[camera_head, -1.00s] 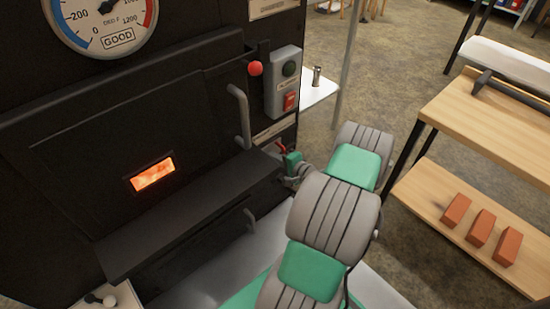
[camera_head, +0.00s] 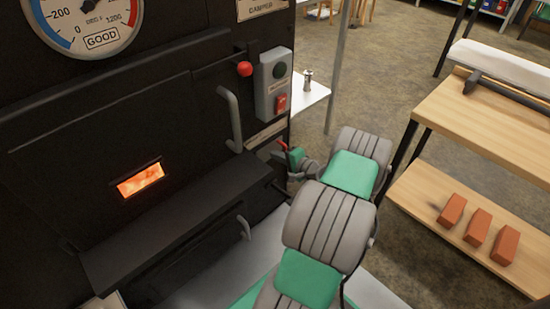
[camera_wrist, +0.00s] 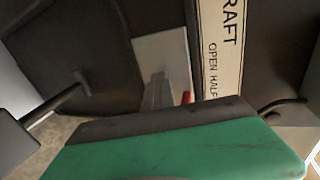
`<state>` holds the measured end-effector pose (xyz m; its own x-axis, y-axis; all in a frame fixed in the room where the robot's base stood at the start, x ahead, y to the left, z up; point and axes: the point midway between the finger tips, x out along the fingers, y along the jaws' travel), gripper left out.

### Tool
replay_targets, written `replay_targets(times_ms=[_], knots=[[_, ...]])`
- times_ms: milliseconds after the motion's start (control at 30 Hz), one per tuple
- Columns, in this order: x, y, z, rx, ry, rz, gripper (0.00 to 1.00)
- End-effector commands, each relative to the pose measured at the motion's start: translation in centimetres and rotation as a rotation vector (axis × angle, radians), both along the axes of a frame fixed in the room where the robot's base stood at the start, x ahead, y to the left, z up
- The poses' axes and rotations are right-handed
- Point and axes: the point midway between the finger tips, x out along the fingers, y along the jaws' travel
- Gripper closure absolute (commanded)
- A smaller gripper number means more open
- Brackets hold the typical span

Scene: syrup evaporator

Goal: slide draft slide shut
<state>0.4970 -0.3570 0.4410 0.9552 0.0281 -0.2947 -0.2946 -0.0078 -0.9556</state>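The draft label plate (camera_head: 265,134), a pale strip, is on the right side of the black evaporator front. In the wrist view the label (camera_wrist: 219,50) reads "RAFT" and "OPEN HALF". A light grey plate (camera_wrist: 160,50) with a grey upright piece is beside it. I cannot tell for sure whether this is the draft slide. My gripper (camera_head: 284,152) is just below and right of the label, with a small red part at its tip. Its green body fills the bottom of the wrist view. Its fingers are too hidden to tell whether they grip anything.
A dark shelf (camera_head: 180,225) juts out below the glowing fire window (camera_head: 140,180). A grey door handle (camera_head: 231,118), a red damper knob (camera_head: 244,69) and a switch box (camera_head: 273,85) are near the gripper. A wooden bench (camera_head: 485,125) with bricks stands at right.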

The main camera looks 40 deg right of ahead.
Motion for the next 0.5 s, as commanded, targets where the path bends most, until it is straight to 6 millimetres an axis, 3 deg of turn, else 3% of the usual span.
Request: replay_targets(times_ms=[500], knots=[[0.5,-2.2,0.2,-0.007,-0.007,0.007,1.00]])
